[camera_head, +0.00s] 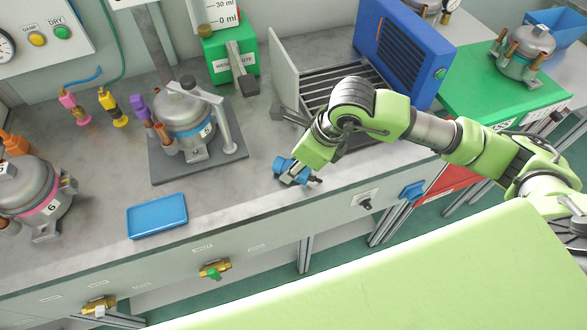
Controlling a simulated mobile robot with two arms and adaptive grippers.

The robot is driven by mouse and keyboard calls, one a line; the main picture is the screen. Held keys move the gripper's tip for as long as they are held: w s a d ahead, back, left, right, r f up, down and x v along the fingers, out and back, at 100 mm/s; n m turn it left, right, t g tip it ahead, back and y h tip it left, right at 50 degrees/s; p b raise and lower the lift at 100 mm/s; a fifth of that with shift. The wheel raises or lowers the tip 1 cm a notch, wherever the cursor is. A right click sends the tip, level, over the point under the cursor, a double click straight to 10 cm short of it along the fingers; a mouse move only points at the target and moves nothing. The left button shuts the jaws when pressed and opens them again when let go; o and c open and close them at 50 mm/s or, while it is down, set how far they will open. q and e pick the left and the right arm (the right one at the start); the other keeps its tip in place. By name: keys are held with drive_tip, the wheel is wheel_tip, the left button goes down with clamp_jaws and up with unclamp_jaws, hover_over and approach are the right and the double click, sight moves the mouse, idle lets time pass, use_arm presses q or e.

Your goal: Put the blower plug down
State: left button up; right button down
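A small blue plug (287,166), which looks like the blower plug, is at the front part of the grey bench top, right of the blue tray. My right gripper (293,175) comes down over it from the right, with its dark fingers around the plug. It looks shut on it, though the arm's green wrist partly hides the grip. I cannot tell whether the plug touches the bench top. The blue blower box (402,50) stands at the back right of the bench. My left gripper is not in view.
A blue socket (413,191) sits on the bench's front panel, near a black knob (366,204). A slatted rack (335,85) stands behind my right wrist. A compressor (184,112) on a dark plate and a blue tray (157,216) are to the left. Bare bench lies between tray and plug.

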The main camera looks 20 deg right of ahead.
drive_tip(key=shift+f, duration=0.15)
drive_tip(key=c, duration=1.6)
unclamp_jaws()
drive_tip(key=shift+c, duration=0.2)
drive_tip(key=shift+r, duration=0.4)
drive_tip(key=b+v, duration=0.1)
drive_tip(key=v, duration=1)
drive_tip(key=shift+s+d+r, duration=0.15)
drive_tip(key=shift+r, duration=0.15)
